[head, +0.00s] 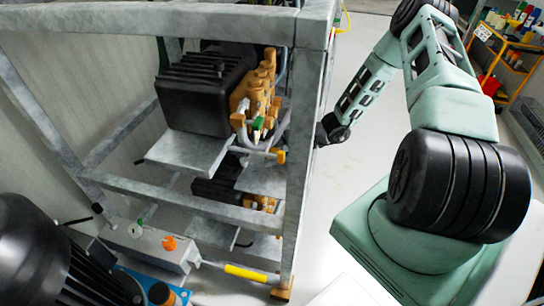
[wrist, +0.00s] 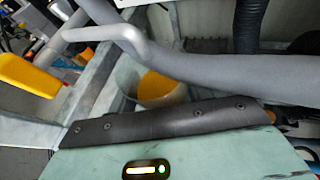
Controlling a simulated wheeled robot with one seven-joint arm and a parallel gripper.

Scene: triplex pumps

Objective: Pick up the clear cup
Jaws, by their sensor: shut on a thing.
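A pale, see-through cup (wrist: 127,76) with yellow-orange inside shows in the wrist view, just beyond the dark front edge of my gripper (wrist: 165,120). A grey pipe crosses in front of its upper part, and my gripper's edge hides its lower part. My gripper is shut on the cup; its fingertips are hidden. In the head view my arm reaches down to the right side of the metal frame, with its dark end (head: 333,130) beside the frame's post. The cup cannot be made out in the head view.
A grey metal frame (head: 190,205) holds a pump with a black motor (head: 203,92) and a brass-coloured head (head: 258,90). In the wrist view a thick grey pipe (wrist: 200,70), a black hose (wrist: 249,25) and a yellow handle (wrist: 27,75) are close around.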

